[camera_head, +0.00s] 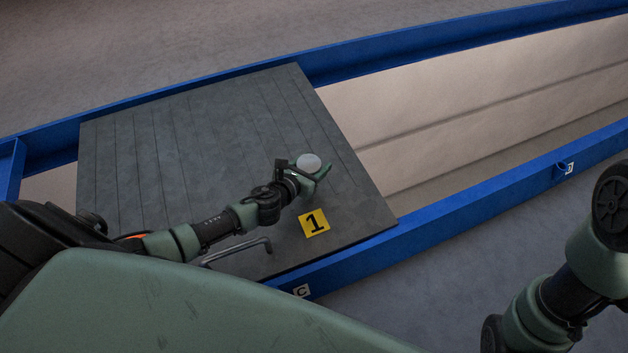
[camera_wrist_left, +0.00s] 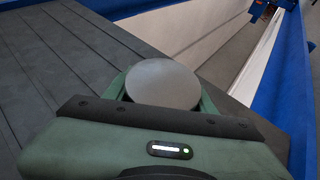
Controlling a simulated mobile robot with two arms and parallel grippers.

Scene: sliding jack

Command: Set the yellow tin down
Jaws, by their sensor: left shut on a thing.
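My left gripper (camera_head: 319,171) is shut on a round tin (camera_head: 308,161) above the grey slatted panel (camera_head: 215,130). Only the tin's pale grey, flat, round top shows clearly; no yellow side is visible. In the left wrist view the tin (camera_wrist_left: 163,84) sits between the two green fingers, its top facing the camera. The gripper hides its lower part, so I cannot tell whether it touches the panel. Part of my right arm shows at the lower right, but its gripper is out of view.
A yellow plate marked 1 (camera_head: 314,223) lies on the panel near its front edge, with a bar handle (camera_head: 237,250) to its left. Blue rails (camera_head: 480,210) border the panel and the open, pale trough (camera_head: 460,95) to its right. The panel's back left is clear.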

